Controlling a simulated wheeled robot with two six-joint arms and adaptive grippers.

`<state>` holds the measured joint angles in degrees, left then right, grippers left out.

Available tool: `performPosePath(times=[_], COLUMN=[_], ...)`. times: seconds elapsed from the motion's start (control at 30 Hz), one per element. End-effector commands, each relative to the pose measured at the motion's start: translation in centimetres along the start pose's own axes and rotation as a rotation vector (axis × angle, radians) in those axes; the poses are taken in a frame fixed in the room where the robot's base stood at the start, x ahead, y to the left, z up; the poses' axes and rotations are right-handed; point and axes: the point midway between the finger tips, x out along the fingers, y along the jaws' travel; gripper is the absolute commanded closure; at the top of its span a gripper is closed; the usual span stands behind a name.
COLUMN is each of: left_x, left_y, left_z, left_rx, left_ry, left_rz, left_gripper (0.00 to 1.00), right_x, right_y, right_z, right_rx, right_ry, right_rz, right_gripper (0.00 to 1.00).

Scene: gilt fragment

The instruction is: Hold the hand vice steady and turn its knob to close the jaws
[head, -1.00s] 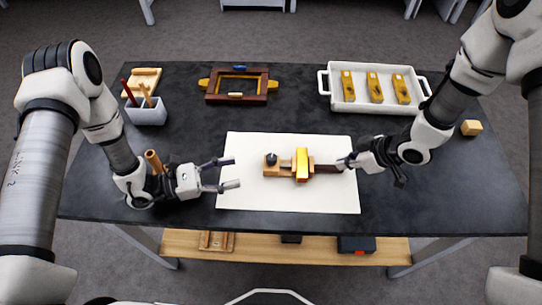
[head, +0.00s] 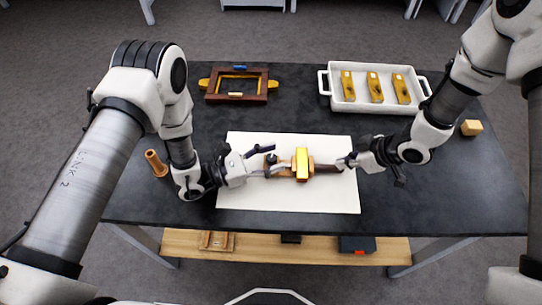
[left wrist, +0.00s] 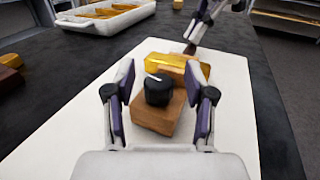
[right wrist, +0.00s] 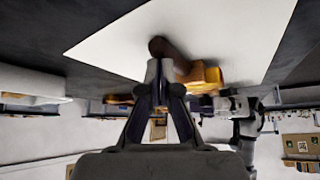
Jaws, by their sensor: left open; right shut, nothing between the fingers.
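The hand vice lies on the white mat (head: 285,200). It has a wooden body (left wrist: 158,118), a gilt block (head: 302,163) across its middle, a black knob (left wrist: 158,89) at its left end and a dark handle (head: 327,169) at its right end. My left gripper (head: 277,160) is open at the knob end. In the left wrist view its fingers stand on either side of the knob, with gaps visible. My right gripper (head: 347,162) is shut, its fingertips at the handle's end. In the right wrist view the handle (right wrist: 167,47) shows just beyond the closed fingertips.
A white tray (head: 329,88) with several gilt pieces stands at the back right. A dark wooden frame (head: 212,98) lies at the back left. A small wooden block (head: 471,128) is at the right, and a wooden peg (head: 155,162) at the left. The front right of the table is clear.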

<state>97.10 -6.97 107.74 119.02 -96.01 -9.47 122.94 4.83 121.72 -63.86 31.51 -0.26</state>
Motion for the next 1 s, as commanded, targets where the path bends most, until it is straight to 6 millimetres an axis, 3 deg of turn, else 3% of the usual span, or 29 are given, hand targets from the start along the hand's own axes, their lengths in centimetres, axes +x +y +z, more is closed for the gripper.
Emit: performPosePath(times=[0.03, 0.2, 0.57, 1.0], left_x=[-0.01, -0.02, 0.05, 0.07], left_y=[0.0, 0.0, 0.01, 0.11], left_z=[-0.03, -0.04, 0.0, -0.01], left_rx=[0.0, 0.0, -0.001, -0.004], left_ry=[0.0, 0.0, -0.003, -0.003], left_rz=[0.0, 0.0, -0.03, -0.283], left_gripper=[0.45, 1.0, 1.0, 1.0], right_x=[0.07, 0.06, 0.07, 0.07], right_y=[-0.01, -0.02, -0.04, -0.06], right_z=[0.07, 0.07, 0.07, 0.08], right_rx=[0.001, 0.001, 0.001, 0.0], right_ry=[-0.001, -0.001, -0.001, -0.001], right_rz=[0.0, 0.0, -0.001, -0.002], right_gripper=[1.0, 1.0, 1.0, 1.0])
